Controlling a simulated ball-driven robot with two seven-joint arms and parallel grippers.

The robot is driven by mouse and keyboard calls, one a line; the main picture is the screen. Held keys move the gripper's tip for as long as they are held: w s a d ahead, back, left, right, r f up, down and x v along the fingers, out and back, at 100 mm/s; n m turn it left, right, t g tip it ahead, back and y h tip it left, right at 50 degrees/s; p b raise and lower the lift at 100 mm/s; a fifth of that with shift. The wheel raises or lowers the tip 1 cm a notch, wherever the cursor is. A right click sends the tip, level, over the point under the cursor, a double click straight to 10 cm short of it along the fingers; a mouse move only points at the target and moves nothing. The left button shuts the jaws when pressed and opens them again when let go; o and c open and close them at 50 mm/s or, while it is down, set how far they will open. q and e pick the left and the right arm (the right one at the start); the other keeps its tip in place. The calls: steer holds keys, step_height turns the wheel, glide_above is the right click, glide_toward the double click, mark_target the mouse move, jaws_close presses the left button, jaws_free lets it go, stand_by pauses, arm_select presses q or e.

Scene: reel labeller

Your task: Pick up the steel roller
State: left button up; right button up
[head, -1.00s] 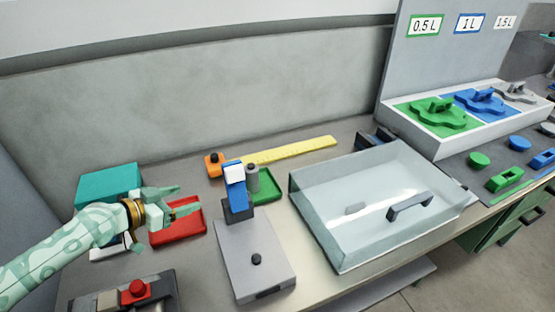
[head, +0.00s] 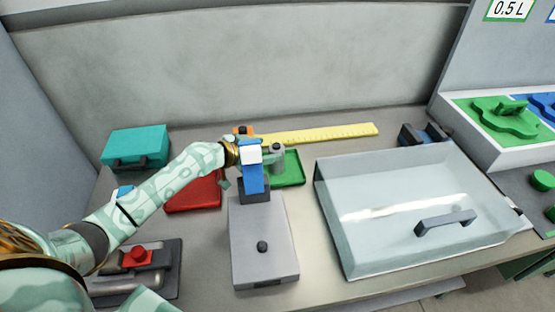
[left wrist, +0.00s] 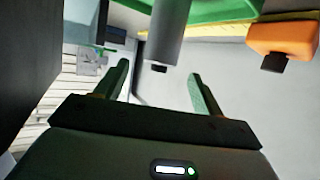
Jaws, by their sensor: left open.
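The steel roller, a grey upright cylinder with a dark knob on top (head: 277,158), stands at the green tray (head: 295,178) in the head view. In the left wrist view the roller (left wrist: 172,30) comes down from the top edge, its dark end close to the gap between my fingertips. My left gripper (left wrist: 158,72) is open and empty, its two fingers spread apart. In the head view my left gripper (head: 240,163) is left of the roller, partly hidden behind the blue and white post (head: 252,170). My right gripper is not in view.
The post rises from a grey box (head: 262,250) in front of the trays. A red tray (head: 193,192) lies left, a teal case (head: 136,147) behind it. An orange block (left wrist: 283,38) and yellow ruler (head: 320,133) lie behind. A clear bin (head: 400,235) is right.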

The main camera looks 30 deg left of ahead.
mark_target(273, 148)
arm_select(q)
steer(key=b+x, duration=0.1)
steer(key=x, duration=0.4)
steer(key=shift+w+f, duration=0.15)
steer(key=shift+c, duration=0.6)
steer(key=c, duration=1)
steer(key=shift+c, duration=1)
